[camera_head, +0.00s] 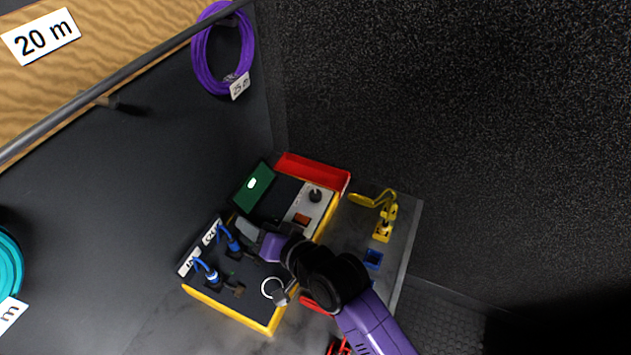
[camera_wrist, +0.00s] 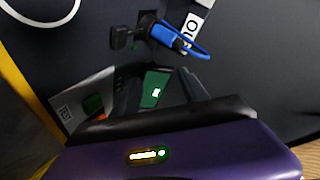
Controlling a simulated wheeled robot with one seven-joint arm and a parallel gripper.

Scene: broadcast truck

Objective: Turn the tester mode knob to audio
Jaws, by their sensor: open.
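The tester (camera_head: 228,302) is a dark-topped box with yellow edges on the bench. Its black mode knob (camera_head: 315,195) stands on a pale panel (camera_head: 322,209) near the far right end in the head view. A green screen (camera_head: 252,184) tilts up behind it and also shows between my fingers in the wrist view (camera_wrist: 155,90). My gripper (camera_head: 246,227) is open and empty over the tester, left of the knob and apart from it. In the wrist view, my gripper (camera_wrist: 155,82) hides part of the panel; I cannot make out the knob or its setting there.
Blue plugs (camera_head: 211,275) stand by the IN and OUT labels, close to my gripper. A white ring (camera_head: 272,288) is at the tester's near side. A red tray (camera_head: 312,171) lies behind, and a yellow part (camera_head: 382,232) stands to the right. Dark walls enclose the bench.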

